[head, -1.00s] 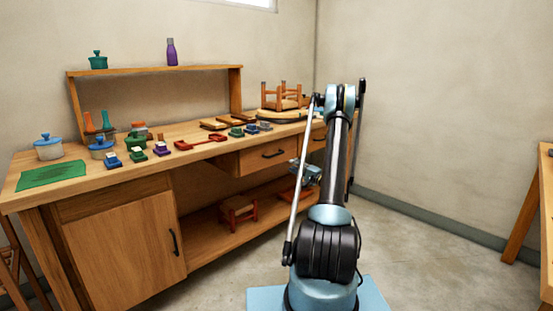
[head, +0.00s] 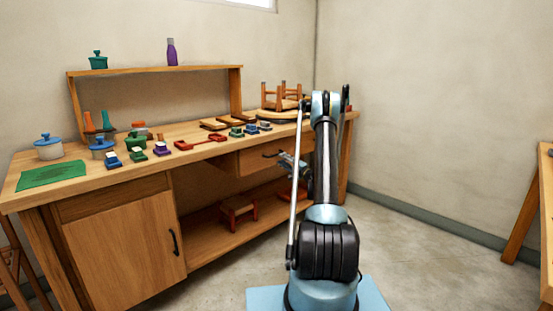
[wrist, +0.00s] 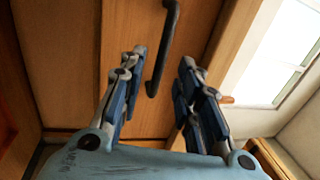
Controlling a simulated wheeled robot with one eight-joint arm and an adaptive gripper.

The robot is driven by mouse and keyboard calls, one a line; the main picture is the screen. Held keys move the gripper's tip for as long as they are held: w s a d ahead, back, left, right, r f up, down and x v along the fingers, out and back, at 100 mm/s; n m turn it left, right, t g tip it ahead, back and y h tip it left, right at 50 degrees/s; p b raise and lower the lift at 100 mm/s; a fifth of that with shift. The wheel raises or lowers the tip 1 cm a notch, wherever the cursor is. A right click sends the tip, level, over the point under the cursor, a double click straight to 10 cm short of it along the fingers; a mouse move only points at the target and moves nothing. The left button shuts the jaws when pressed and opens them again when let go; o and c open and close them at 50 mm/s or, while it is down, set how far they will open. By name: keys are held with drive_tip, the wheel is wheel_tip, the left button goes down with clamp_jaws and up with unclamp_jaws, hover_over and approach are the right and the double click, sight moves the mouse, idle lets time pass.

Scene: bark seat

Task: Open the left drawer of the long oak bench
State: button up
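The long oak bench (head: 120,177) stands along the back wall. Its left drawer (head: 252,163) sits under the worktop, right of the open middle, and looks shut. The drawer's dark bar handle (head: 271,154) shows just left of my gripper (head: 291,163) in the head view. In the wrist view the dark handle (wrist: 164,45) runs up the picture between the fingertips of my open gripper (wrist: 162,62), in front of the wooden drawer front (wrist: 190,25). I see no clear contact with the handle. My arm hides the right drawer in the head view.
A cupboard door (head: 125,250) fills the bench's left end. Small blocks, pots and a red tool (head: 200,141) lie on the worktop. An upturned stool (head: 282,103) stands at its right end. A small stool (head: 238,211) is on the lower shelf.

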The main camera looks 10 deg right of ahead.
sight(276, 155)
drive_tip(key=x, duration=0.6)
drive_tip(key=shift+w+a, duration=0.15)
drive_tip(key=shift+c, duration=0.2)
drive_tip(key=shift+r, duration=0.1)
clamp_jaws()
